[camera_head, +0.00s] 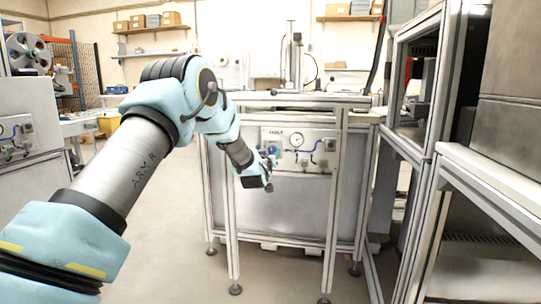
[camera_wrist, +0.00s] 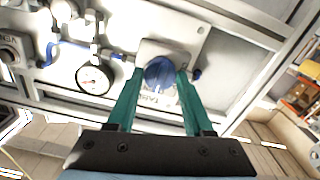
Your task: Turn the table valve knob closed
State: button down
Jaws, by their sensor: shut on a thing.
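The table valve knob (camera_wrist: 160,71) is round and blue, on a pale plate with partly hidden lettering that seems to read "TABLE". In the wrist view, my gripper (camera_wrist: 161,76) has its two green fingers on either side of the knob and is shut on it. In the head view, my gripper (camera_head: 268,162) is at the left part of the valve panel (camera_head: 318,161). My arm's end and fingers largely cover the knob there. The knob's exact turn angle is hard to read.
A round white pressure gauge (camera_wrist: 94,77) sits beside the knob, with blue tubing (camera_wrist: 70,42) and fittings around it. The panel is on a metal-framed bench (camera_head: 338,215). A tall framed cabinet (camera_head: 428,110) stands close on the right. Open floor (camera_head: 180,255) lies in front of the bench.

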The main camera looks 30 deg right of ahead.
jog(key=shift+f, duration=0.1)
jog(key=shift+n+b, duration=6.65)
jog(key=shift+n, duration=2.25)
jog(key=shift+c, duration=1.5)
grip_release()
jog(key=shift+s, duration=0.1)
jog(key=v, duration=1)
jog(key=shift+s+a+p, duration=0.25)
jog(key=shift+p, duration=0.2)
